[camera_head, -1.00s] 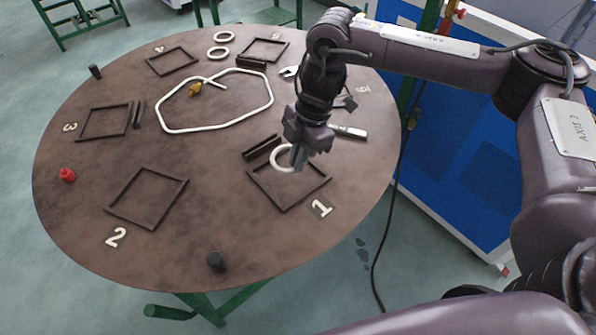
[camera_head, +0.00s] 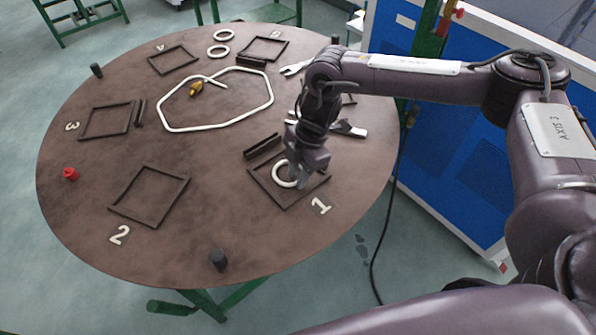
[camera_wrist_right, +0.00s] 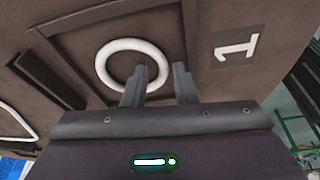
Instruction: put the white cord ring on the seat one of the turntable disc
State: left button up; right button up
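The white cord ring (camera_head: 281,181) lies inside the dark square frame of seat one (camera_head: 286,208), beside the white numeral 1 (camera_head: 320,205). It looks flat on the turntable disc (camera_head: 205,245). In the right wrist view the ring (camera_wrist_right: 103,66) sits within the frame. My right gripper (camera_head: 300,181) is low over the ring's right side. In the right wrist view, my right gripper's fingers (camera_wrist_right: 160,75) stand apart, one over the ring's hole and one outside it, with the ring's edge between them and gaps visible. The gripper hides part of the ring in the head view. My left gripper is not in view.
A dark bar (camera_head: 262,146) lies behind the seat-one frame. A white cord loop (camera_head: 215,125), two more white rings (camera_head: 218,51), a red cap (camera_head: 70,174) and a black peg (camera_head: 218,260) are on the disc. A blue cabinet (camera_head: 450,165) stands at the right.

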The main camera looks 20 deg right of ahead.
jog(key=shift+o, duration=0.2)
jog(key=shift+r, duration=0.35)
jog(key=b+v, duration=0.2)
jog(key=v, duration=0.9)
jog(key=shift+r, duration=0.25)
jog(key=shift+d, duration=0.15)
